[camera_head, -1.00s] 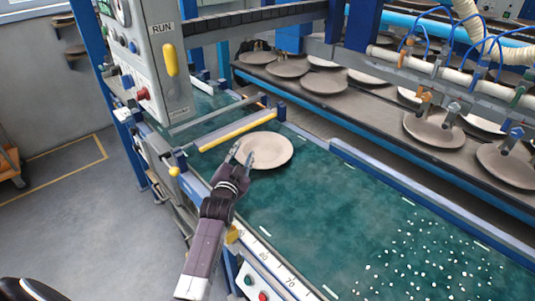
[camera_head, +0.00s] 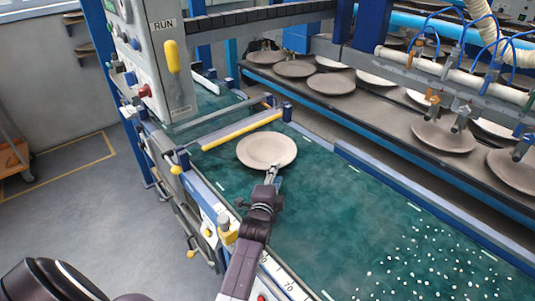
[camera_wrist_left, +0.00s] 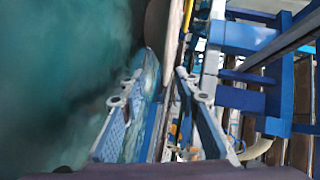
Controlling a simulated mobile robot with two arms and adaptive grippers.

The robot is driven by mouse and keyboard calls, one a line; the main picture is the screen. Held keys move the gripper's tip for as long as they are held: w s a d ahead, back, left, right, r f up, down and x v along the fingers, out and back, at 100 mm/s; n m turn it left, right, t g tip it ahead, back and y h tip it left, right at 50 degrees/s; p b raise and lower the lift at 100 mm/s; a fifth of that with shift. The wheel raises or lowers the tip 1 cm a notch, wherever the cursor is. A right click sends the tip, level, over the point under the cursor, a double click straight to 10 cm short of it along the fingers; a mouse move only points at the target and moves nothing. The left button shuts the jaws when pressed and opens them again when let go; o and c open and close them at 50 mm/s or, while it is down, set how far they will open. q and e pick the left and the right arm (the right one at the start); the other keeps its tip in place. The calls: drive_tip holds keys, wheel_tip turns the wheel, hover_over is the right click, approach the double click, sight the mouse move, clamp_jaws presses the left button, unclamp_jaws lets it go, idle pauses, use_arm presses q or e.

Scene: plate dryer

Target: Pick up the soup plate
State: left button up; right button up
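The soup plate (camera_head: 266,151) is a round, pale beige plate with a shallow well. It lies on the green belt, just before the yellow bar. My left gripper (camera_head: 273,172) is at the plate's near rim, its fingers pointing at it. In the left wrist view my left gripper (camera_wrist_left: 160,78) shows its two fingers apart, with nothing held between them. The brownish plate edge (camera_wrist_left: 157,25) shows ahead of the fingertips, almost edge-on. I cannot tell whether a finger touches the plate. My right gripper is not in view.
A yellow bar (camera_head: 242,130) crosses the belt behind the plate. A control box (camera_head: 160,70) hangs at the upper left. A dark conveyor with several plates (camera_head: 443,135) runs behind a blue rail.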

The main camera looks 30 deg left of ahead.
use_arm(q)
drive_tip(key=shift+w+a+r, duration=0.15)
drive_tip(key=shift+w+r, duration=0.05)
drive_tip(key=shift+w, duration=0.15)
drive_tip(key=shift+p+x, duration=0.35)
drive_tip(key=shift+x, duration=1.85)
clamp_jaws()
drive_tip(key=shift+r, duration=0.2)
